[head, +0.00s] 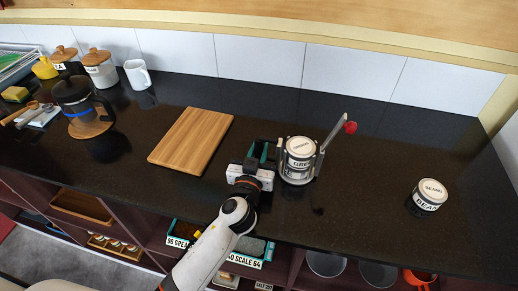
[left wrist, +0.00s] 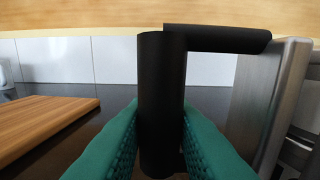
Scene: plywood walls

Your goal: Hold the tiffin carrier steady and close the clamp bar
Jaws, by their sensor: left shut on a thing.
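The tiffin carrier (head: 299,162), a white round tin with a dark-lettered label in a grey metal frame, stands upright on the dark counter. Its clamp bar (head: 333,138) is swung up from the frame's right side, leaning up and right, clear of the lid, with a red knob (head: 350,127) at its tip. My left gripper (head: 262,156) is at the carrier's left side. In the left wrist view its teal fingers (left wrist: 160,150) are shut on the black upright side handle (left wrist: 161,100), joined by a black arm to the metal frame (left wrist: 272,100). My right gripper is not in view.
A wooden board (head: 191,140) lies left of my left gripper. A tin labelled BEANS (head: 429,197) stands alone at the right. Open shelves lie below the front edge.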

